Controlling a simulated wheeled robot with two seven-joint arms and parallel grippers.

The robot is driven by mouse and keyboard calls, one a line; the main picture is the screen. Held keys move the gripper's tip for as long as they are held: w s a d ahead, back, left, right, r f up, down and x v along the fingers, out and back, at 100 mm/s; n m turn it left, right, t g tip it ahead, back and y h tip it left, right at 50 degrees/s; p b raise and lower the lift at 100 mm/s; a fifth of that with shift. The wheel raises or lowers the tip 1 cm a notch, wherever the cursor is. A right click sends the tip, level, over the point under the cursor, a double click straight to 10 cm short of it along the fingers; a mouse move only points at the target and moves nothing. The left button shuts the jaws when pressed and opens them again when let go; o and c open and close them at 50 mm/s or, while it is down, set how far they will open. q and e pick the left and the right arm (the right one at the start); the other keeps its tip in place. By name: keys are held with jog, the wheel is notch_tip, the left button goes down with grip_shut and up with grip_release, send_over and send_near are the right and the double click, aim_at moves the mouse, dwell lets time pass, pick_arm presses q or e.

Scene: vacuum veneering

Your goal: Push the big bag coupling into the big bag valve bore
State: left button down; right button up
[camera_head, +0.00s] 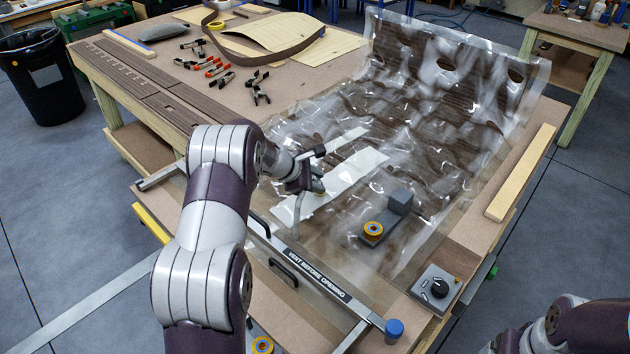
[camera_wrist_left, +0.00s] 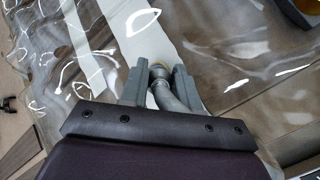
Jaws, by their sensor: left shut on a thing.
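My left gripper (camera_head: 312,184) is over the white strip (camera_head: 342,184) in the clear bag (camera_head: 440,110). In the left wrist view its fingers (camera_wrist_left: 158,80) are shut on a grey coupling (camera_wrist_left: 160,76) with a bent grey hose end (camera_wrist_left: 172,104). My right gripper is out of view.
A grey block stand with an orange ring (camera_head: 373,230) is right of the gripper. A bar labelled "VENT BEFORE OPENING" (camera_head: 305,268) crosses the front. A control box (camera_head: 436,288) sits at the right corner. Several clamps (camera_head: 215,67) lie at the back left.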

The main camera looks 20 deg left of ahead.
pick_arm(q)
jog(key=shift+w+f+b, duration=0.4)
jog(key=shift+f, duration=0.35)
jog(key=c, duration=0.8)
grip_release()
jog(key=shift+o, duration=0.2)
jog(key=b+v, duration=0.1)
jog(key=v, duration=1.1)
jog(key=shift+s+a+r, duration=0.2)
jog(key=shift+s, duration=0.05)
